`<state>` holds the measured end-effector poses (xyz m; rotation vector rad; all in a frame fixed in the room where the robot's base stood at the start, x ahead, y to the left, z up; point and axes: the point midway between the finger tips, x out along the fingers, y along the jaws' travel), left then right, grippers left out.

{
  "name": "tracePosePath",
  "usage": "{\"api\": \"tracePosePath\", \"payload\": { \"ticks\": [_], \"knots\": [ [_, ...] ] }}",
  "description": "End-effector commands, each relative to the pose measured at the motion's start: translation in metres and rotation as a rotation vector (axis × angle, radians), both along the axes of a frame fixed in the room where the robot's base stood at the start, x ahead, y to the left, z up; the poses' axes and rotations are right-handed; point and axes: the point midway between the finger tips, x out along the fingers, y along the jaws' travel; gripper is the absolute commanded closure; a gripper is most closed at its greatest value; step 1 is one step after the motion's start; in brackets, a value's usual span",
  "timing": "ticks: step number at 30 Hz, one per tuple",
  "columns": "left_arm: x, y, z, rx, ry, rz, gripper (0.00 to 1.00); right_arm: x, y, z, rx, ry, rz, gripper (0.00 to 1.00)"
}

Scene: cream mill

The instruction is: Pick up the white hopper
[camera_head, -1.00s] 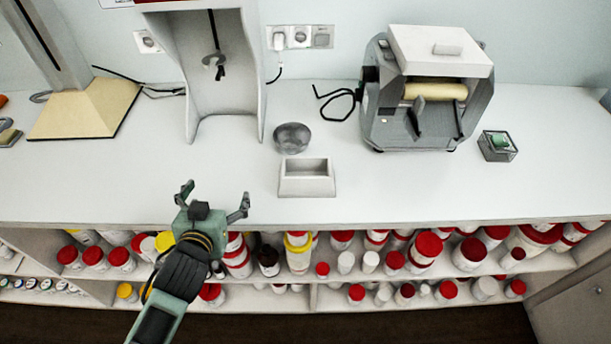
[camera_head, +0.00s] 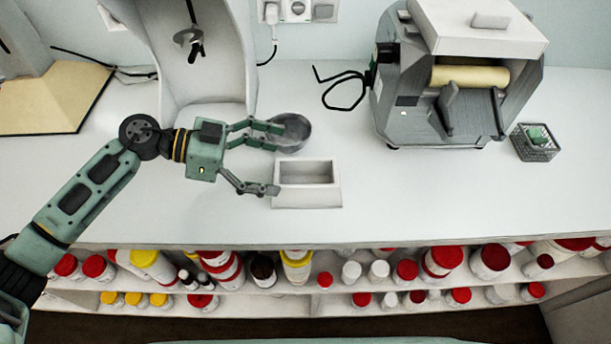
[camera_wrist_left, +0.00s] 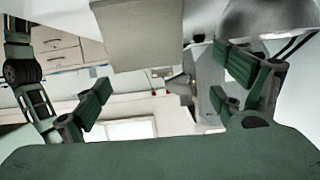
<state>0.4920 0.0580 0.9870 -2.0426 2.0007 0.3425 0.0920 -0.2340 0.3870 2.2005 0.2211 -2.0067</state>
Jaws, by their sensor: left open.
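The white hopper (camera_head: 306,202), a small open-topped rectangular box with flared sides, stands on the white worktop. My left gripper (camera_head: 276,160) is open and comes in from the left, fingers pointing right. Its lower fingertip overlaps the hopper's left edge in the head view; I cannot tell whether they touch. Its upper finger lies by the grey bowl (camera_head: 297,131). In the left wrist view, a pale block that looks like the hopper (camera_wrist_left: 137,35) is at the top, beyond the spread fingers, with the bowl (camera_wrist_left: 268,18) at top right. My right gripper is not in view.
A grey roller machine (camera_head: 420,115) with a white top stands at the right. A wire basket (camera_head: 535,143) is beside it. A tall white stand (camera_head: 205,85) rises behind my gripper. The worktop right of the hopper is clear. Shelves of jars (camera_head: 445,262) lie below the front edge.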

Motion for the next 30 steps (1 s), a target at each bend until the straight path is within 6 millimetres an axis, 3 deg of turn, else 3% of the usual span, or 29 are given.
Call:
{"api": "tracePosePath", "payload": {
  "ticks": [5, 21, 30],
  "knots": [
    [-0.003, -0.001, -0.01, 0.043, 0.029, -0.017, 0.11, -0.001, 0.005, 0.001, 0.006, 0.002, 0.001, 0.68],
    [-0.011, -0.063, -0.035, 0.038, 0.027, -0.016, 0.11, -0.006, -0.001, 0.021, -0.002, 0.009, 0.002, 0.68],
    [-0.011, -0.065, -0.037, 0.039, 0.026, -0.015, 0.12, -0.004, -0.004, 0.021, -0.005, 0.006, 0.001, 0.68]
  ]
}}
